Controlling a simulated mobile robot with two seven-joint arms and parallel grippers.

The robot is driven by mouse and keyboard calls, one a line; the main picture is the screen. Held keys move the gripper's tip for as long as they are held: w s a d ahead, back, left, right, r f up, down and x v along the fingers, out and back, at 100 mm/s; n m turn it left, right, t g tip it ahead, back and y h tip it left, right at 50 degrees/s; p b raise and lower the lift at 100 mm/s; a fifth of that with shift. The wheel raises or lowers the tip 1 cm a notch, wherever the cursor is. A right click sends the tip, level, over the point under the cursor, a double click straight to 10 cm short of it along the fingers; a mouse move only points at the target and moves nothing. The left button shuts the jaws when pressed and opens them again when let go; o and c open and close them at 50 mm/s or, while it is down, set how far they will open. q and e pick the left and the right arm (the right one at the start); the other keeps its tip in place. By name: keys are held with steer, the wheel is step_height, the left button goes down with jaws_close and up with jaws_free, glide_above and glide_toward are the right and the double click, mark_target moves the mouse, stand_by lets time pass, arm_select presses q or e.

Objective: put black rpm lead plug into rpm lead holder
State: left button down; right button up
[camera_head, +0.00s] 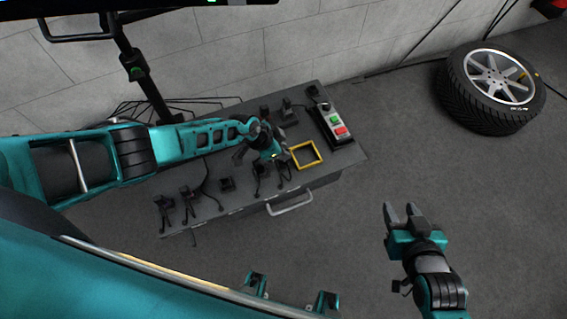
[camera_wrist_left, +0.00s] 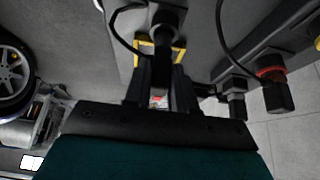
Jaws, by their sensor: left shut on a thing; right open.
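My left gripper (camera_head: 268,152) is over the grey bench, close to the yellow square frame (camera_head: 305,154). In the left wrist view its fingers (camera_wrist_left: 158,85) are shut on a black plug (camera_wrist_left: 161,60), which I take to be the rpm lead plug. A thin black cable loops beside it. The fingertips are partly hidden in the head view. My right gripper (camera_head: 402,212) is open and empty over the floor.
A control box (camera_head: 336,127) with green and red buttons sits at the bench's back right. Black leads hang in holders (camera_head: 188,200) along the front edge, above a drawer handle (camera_head: 290,203). A wheel (camera_head: 490,90) lies on the floor at the right.

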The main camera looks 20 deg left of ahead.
arm_select(q)
steer(key=shift+f+b, duration=0.7)
steer(key=shift+f, duration=0.4)
steer(key=c, duration=0.8)
jaws_free()
steer(key=shift+c, duration=0.2)
steer(key=shift+r, duration=0.1)
steer(key=p+v, duration=0.4)
steer(key=v, duration=0.8)
steer(key=shift+s+r+p, duration=0.2)
steer(key=shift+r+p, duration=0.1)
steer(key=shift+p, duration=0.05)
steer(key=shift+a, duration=0.15)
